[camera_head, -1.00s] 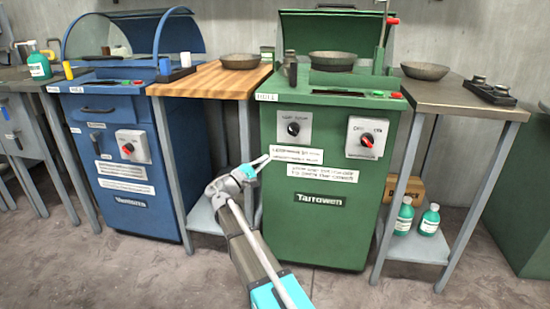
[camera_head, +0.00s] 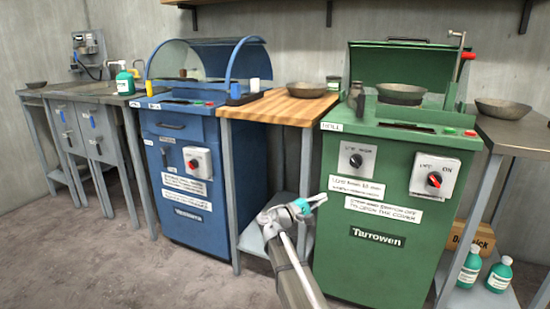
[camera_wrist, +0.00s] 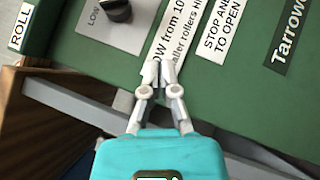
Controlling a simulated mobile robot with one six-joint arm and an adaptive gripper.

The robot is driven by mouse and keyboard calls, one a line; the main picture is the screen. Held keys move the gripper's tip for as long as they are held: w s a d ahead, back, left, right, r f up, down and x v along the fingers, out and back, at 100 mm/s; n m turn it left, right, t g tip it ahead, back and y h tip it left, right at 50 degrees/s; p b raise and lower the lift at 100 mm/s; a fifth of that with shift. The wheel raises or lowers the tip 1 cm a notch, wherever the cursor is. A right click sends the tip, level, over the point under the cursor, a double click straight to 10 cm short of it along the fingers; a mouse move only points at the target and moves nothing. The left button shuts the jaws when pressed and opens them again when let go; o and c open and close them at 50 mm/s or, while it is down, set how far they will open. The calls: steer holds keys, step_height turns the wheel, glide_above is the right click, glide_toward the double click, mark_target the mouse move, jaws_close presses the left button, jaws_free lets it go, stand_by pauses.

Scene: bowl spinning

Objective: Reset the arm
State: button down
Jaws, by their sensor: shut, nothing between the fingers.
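My gripper (camera_head: 318,199) is shut and empty in front of the green Tarrowen machine (camera_head: 372,266), low and left of its front panel. In the wrist view the closed fingertips (camera_wrist: 158,72) show against the machine's white label strip (camera_wrist: 182,85), below a dark knob (camera_wrist: 118,10). I cannot tell whether they touch the panel. The arm reaches up from the bottom of the head view.
A blue machine (camera_head: 190,222) stands to the left, with a wooden-topped table (camera_head: 285,107) between the machines. Bowls sit on that table (camera_head: 306,89), on the green machine (camera_head: 400,93) and on the right-hand table (camera_head: 502,108). Green bottles (camera_head: 498,275) stand lower right. Floor at left is clear.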

steer(key=s+d+f+m+g+y+p, duration=0.25)
steer(key=s+f+y+p, duration=0.2)
steer(key=s, duration=0.25)
steer(key=s+d+f+m+g+y+p, duration=0.2)
steer(key=s+d+f+g+y+p, duration=0.15)
steer(key=s+y, duration=0.2)
steer(key=s+a+m+g+y+p, duration=0.1)
steer(key=s+a+m+y+p, duration=0.2)
steer(key=s+a+y+p, duration=0.6)
steer(key=s+r+p, duration=0.2)
steer(key=r+p, duration=1.5)
steer(key=r, duration=0.1)
steer(key=s+r+p, duration=0.2)
steer(key=r+p, duration=1.6)
steer(key=r, duration=0.1)
steer(key=shift+y, duration=0.4)
